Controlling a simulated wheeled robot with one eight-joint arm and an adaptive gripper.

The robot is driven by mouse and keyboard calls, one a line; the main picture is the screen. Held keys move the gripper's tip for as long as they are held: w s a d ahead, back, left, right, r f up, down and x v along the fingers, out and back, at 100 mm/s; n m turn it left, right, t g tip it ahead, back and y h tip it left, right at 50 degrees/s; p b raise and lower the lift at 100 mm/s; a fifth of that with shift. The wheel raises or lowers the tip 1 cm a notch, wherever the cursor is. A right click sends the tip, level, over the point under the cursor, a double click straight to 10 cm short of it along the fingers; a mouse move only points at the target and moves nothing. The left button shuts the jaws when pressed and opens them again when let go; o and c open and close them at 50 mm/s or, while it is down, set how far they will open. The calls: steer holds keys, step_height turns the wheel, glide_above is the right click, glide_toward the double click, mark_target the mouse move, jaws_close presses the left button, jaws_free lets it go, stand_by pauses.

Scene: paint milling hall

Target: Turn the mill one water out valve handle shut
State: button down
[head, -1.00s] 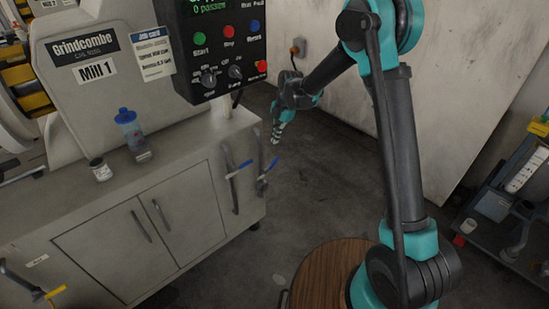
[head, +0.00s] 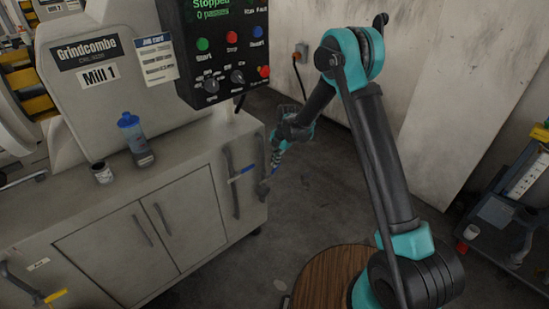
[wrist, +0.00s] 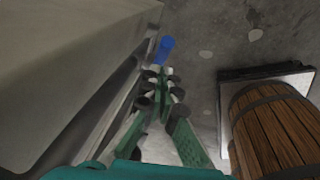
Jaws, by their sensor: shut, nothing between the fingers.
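Two upright pipes with blue-handled valves stand at the right end of the Mill 1 cabinet. The left blue handle (head: 242,173) lies slightly tilted across its pipe. The right valve (head: 263,188) is partly hidden by my gripper (head: 276,160), and its blue handle shows close to the fingertips. I cannot read which valve is water out. In the wrist view a blue handle (wrist: 166,46) shows just beyond the tips of my gripper (wrist: 161,80). The gripper is shut and empty, pointing down along the cabinet's side. Whether it touches the handle I cannot tell.
The Mill 1 cabinet (head: 130,235) borders the gripper on the left. A control box (head: 222,60) hangs above. A blue-capped bottle (head: 135,138) and a small can (head: 102,172) stand on top. A wooden barrel (wrist: 275,125) stands to the right; open floor lies between.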

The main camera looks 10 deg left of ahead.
mark_target(280, 163)
steer(key=shift+w+d+f, duration=0.1)
steer(key=shift+w+f, duration=0.25)
steer(key=shift+f, duration=0.05)
steer(key=shift+w+d, duration=0.1)
steer(key=shift+w+f+g, duration=0.1)
steer(key=shift+g, duration=0.2)
steer(key=shift+w+d+f+y, duration=0.1)
steer(key=shift+d+y, duration=0.05)
steer(key=shift+y, duration=0.15)
steer(key=shift+w+d+f+g, duration=0.1)
steer(key=shift+w+f+g, duration=0.1)
steer(key=shift+g, duration=0.1)
steer(key=shift+w+d+f, duration=0.45)
steer(key=shift+w+f, duration=0.1)
steer(key=shift+f, duration=0.05)
steer(key=shift+w+d+f, duration=0.2)
steer(key=shift+w+f, duration=0.1)
steer(key=shift+f, duration=0.25)
steer(key=shift+w+d+f, duration=0.2)
steer(key=shift+w+f, duration=0.1)
steer(key=shift+f, duration=0.25)
